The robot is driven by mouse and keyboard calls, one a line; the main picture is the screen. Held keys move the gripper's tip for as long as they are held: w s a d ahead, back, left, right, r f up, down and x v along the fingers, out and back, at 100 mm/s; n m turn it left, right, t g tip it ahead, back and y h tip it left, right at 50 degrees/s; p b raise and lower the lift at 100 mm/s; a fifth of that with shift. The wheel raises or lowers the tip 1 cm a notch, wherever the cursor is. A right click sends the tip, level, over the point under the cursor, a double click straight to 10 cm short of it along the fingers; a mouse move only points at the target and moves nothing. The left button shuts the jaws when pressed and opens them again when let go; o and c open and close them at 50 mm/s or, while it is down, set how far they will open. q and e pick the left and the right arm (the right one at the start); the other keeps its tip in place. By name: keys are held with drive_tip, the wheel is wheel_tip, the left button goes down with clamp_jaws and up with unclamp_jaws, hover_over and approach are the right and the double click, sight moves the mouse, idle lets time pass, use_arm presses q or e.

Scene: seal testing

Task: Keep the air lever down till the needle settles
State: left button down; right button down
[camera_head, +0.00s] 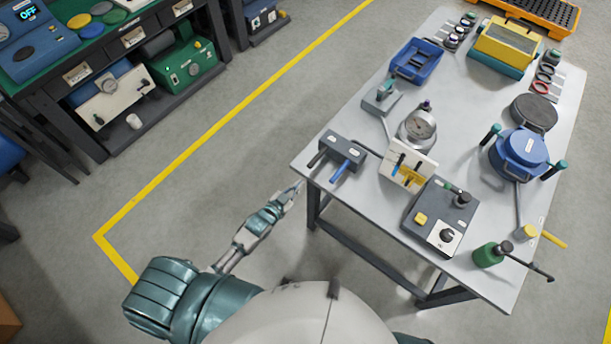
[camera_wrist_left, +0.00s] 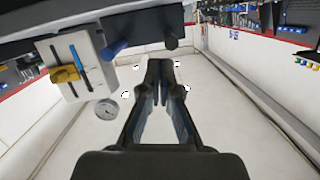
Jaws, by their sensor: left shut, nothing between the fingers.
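A dark grey box (camera_head: 345,147) sits at the table's near left corner, with a blue lever (camera_head: 341,170) and a black lever sticking out toward me. Which is the air lever I cannot tell. In the left wrist view, the blue lever (camera_wrist_left: 115,49) and the black lever (camera_wrist_left: 171,42) show at the top. A round gauge (camera_head: 419,126) stands behind a white block; its needle is too small to read. It also shows in the left wrist view (camera_wrist_left: 105,109). My left gripper (camera_head: 297,190) is shut and empty beside the table's left corner, apart from both levers. My right gripper is out of view.
The white table (camera_head: 385,208) also holds a white block with yellow and blue parts (camera_head: 407,166), a grey control box (camera_head: 438,218), a blue lidded pot (camera_head: 520,152) and a blue tray (camera_head: 417,62). Open floor (camera_head: 190,205) lies left of the table, with a yellow line.

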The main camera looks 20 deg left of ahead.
use_arm(q)
drive_tip(key=shift+s+a, duration=0.25)
drive_tip(key=shift+s, duration=0.25)
drive_tip(key=shift+s+a, duration=0.2)
drive_tip(key=shift+s, duration=0.25)
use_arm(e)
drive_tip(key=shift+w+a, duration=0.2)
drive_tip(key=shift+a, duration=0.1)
use_arm(q)
drive_tip(key=shift+f, duration=0.1)
